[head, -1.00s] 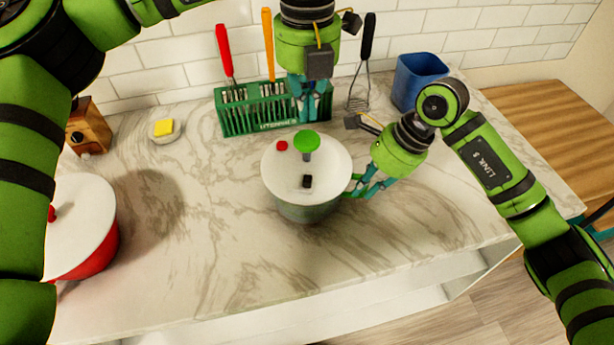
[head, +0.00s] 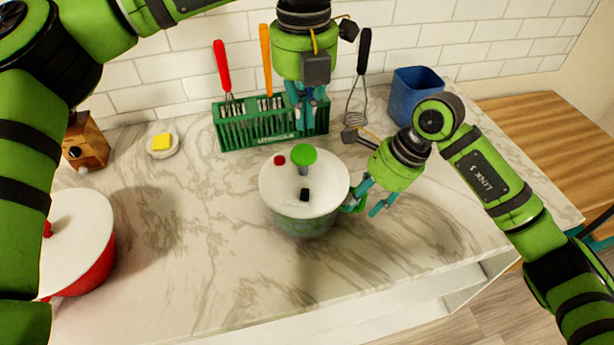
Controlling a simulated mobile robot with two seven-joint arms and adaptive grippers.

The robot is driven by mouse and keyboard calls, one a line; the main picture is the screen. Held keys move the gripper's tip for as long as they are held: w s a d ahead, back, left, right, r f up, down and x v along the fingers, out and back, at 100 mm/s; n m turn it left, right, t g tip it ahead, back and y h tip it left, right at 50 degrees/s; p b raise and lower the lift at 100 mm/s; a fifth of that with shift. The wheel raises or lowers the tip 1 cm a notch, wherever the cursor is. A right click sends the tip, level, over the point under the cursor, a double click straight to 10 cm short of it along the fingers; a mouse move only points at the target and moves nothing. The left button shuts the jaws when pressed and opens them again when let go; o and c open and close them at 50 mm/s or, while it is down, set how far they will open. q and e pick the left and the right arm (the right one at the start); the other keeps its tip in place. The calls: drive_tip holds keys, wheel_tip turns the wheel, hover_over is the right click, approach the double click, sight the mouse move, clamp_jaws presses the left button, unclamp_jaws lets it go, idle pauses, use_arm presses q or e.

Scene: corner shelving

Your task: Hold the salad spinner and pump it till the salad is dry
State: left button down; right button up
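The salad spinner (head: 322,201) stands upright on the marble counter. It has a white lid, a green pump knob (head: 303,155) raised on a stem, a small red button and a small black one, and a dull green bowl. My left gripper (head: 306,128) points down behind the knob in the picture, apart from it, in front of the utensil rack. Its fingers are fairly close together, and whether they are shut is unclear. My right gripper (head: 368,203) is at the spinner's right side with fingers spread, beside a green handle-like part; contact is unclear.
A green utensil rack (head: 240,129) stands at the wall with several utensils, and a blue container (head: 415,88) is right of it. A red pot with white lid (head: 75,230) is at left. Butter (head: 162,141) and a wooden block (head: 87,142) sit behind. The front counter is clear.

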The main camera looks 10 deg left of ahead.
drive_tip(key=v, duration=1.2)
drive_tip(key=shift+s, duration=0.1)
